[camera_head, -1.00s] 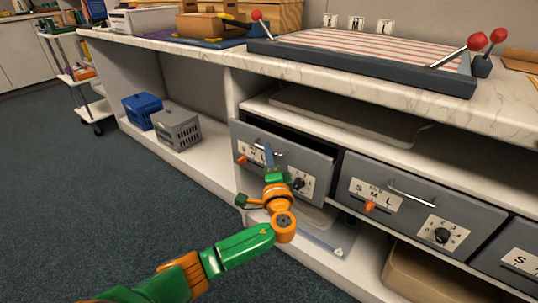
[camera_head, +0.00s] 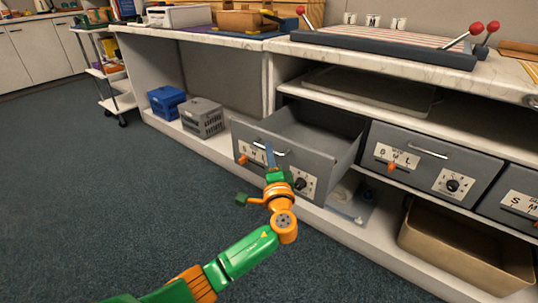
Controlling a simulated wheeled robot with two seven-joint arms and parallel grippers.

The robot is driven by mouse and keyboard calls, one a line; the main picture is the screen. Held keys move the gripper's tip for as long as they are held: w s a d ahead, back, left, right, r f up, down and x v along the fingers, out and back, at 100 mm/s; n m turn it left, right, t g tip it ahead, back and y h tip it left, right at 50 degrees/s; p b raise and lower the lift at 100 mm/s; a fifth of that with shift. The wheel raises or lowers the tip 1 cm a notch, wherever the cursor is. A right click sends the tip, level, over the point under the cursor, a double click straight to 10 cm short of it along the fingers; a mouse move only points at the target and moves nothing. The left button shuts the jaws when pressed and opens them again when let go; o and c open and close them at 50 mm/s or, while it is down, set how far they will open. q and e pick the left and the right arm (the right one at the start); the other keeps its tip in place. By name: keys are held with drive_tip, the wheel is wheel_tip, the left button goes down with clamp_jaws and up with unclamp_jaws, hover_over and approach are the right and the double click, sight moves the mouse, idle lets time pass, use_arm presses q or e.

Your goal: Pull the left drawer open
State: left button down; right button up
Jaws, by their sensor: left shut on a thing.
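The left drawer (camera_head: 318,185) is a grey drawer under the counter, pulled well out so that its empty-looking inside shows. Its front carries a metal handle, an orange lever on a label at the left and a black knob on a label at the right. My left gripper (camera_head: 270,158) is at the handle in the middle of the drawer front and is shut on it. The gripper and wrist hide part of the handle and the front. My right gripper is not in view.
A second grey drawer (camera_head: 425,165) to the right is closed. A tan bin (camera_head: 460,250) and a clear box (camera_head: 350,205) sit on the shelf below. Blue (camera_head: 166,102) and grey (camera_head: 202,117) crates stand at the left. The carpet (camera_head: 110,200) in front is clear.

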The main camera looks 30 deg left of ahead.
use_arm(q)
drive_tip(key=shift+s, duration=0.2)
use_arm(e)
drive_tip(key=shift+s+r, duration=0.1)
use_arm(q)
drive_tip(key=c, duration=0.9)
unclamp_jaws()
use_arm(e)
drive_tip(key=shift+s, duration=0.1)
use_arm(q)
drive_tip(key=shift+d, duration=0.1)
drive_tip(key=p+v, duration=0.1)
drive_tip(key=v, duration=0.6)
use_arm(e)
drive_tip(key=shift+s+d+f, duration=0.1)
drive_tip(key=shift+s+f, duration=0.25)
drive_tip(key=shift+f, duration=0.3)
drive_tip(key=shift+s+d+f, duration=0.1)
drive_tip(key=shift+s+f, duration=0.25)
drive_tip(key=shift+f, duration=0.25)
